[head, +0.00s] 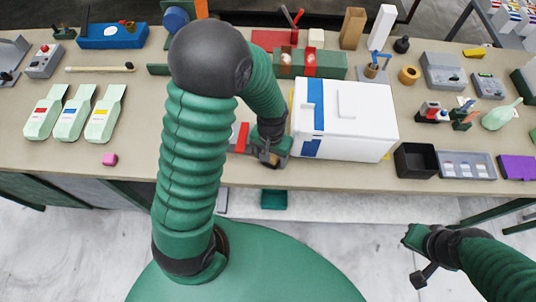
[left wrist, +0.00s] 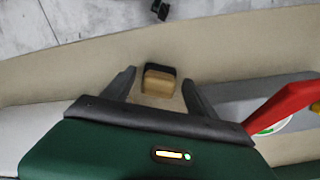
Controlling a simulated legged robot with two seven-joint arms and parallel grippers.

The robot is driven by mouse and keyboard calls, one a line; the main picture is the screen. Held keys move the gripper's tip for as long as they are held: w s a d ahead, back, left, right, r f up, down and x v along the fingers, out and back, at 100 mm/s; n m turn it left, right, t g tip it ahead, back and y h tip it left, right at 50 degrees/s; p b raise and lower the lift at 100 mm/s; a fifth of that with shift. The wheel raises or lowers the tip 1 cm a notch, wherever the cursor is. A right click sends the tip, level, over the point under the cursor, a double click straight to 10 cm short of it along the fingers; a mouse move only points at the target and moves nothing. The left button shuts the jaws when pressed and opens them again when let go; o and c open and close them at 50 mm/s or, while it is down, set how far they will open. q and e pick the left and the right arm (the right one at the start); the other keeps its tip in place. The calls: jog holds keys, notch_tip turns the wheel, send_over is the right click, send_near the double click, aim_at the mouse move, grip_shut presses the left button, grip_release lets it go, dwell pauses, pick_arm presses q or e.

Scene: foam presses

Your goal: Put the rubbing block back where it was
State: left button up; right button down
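The rubbing block (left wrist: 159,82), a small tan block with a black layer on one side, lies on the beige bench top in the left wrist view. My left gripper (left wrist: 158,76) is open, with one finger on each side of the block and a visible gap on both sides. In the head view my left gripper (head: 268,152) is low at the bench's front edge, beside the white box; the block cannot be made out there. My right gripper (head: 422,262) hangs over the floor in front of the bench, away from the objects; its finger opening is unclear.
A white box with blue stripes (head: 350,120) stands right of my left gripper. A red object (left wrist: 285,105) lies close by in the left wrist view. A black open bin (head: 416,161) is farther right.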

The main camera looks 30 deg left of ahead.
aim_at(277, 160)
pick_arm(q)
jog(key=shift+w+d+r, duration=0.1)
jog(key=shift+d+r, duration=0.05)
jog(key=shift+d, duration=0.45)
jog(key=shift+d+r, duration=0.1)
jog(key=shift+d, duration=0.7)
jog(key=shift+a, duration=1)
jog(key=shift+a+r, duration=0.55)
jog(key=shift+r, duration=0.2)
notch_tip(277, 160, up, 10)
jog(key=d, duration=0.3)
jog(key=shift+s+d+f+m+t, duration=0.35)
jog(key=shift+s+d+t, duration=0.1)
jog(key=shift+s, duration=0.3)
jog(key=shift+s+d+f+m+t, duration=0.25)
jog(key=shift+s+d+f+t, duration=0.15)
jog(key=shift+s, duration=0.35)
jog(key=shift+s+d+f+m+t, duration=0.35)
jog(key=shift+s+d, duration=0.15)
jog(key=shift+s, duration=0.25)
pick_arm(e)
jog(key=shift+s+d+r, duration=0.1)
jog(key=shift+d+r, duration=0.05)
jog(key=shift+d, duration=0.25)
